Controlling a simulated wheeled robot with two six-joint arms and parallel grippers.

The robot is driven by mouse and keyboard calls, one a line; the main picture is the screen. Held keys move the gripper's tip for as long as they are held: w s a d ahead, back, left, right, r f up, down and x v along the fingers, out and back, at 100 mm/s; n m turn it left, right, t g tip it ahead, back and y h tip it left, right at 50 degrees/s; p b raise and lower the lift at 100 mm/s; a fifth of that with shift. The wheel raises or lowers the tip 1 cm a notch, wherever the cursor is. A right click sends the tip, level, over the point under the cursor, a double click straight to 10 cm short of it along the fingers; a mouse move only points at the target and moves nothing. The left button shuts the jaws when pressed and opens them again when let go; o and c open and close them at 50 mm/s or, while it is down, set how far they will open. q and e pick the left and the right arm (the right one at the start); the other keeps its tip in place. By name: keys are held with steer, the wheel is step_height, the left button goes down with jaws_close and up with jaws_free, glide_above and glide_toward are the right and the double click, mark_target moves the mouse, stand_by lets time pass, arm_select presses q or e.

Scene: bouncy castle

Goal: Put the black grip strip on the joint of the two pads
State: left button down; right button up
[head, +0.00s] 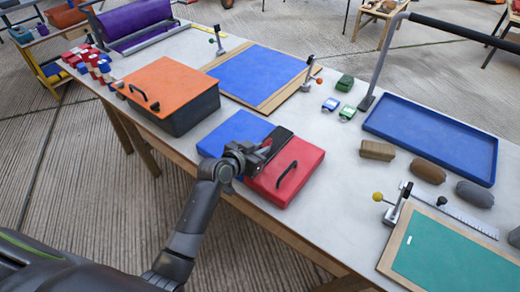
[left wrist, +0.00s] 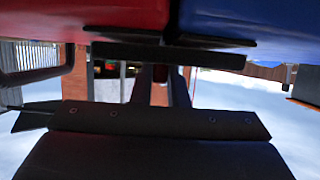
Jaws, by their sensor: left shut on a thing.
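The red pad (head: 303,158) and the blue pad (head: 228,130) lie side by side near the table's front edge. My left gripper (head: 266,149) is over the joint between them and hides much of it. In the left wrist view it is shut on the black grip strip (left wrist: 215,62), a thin dark bar. There the strip runs crosswise, with the red pad (left wrist: 120,15) at upper left and the blue pad (left wrist: 225,20) at upper right. I cannot tell whether the strip touches the pads. My right gripper is not in view.
The red pad has a black handle (head: 286,175) on top. An orange-lidded dark box (head: 190,115) stands to the left. A blue tray (head: 436,146), brown and grey blocks (head: 428,170) and a green board (head: 455,255) are on the right. Bare table lies right of the red pad.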

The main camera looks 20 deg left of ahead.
arm_select(q)
steer(key=shift+f, duration=0.2)
steer(key=c, duration=1.4)
jaws_free()
steer(key=shift+r, duration=0.3)
steer(key=v, duration=1.2)
steer(key=shift+f, duration=0.2)
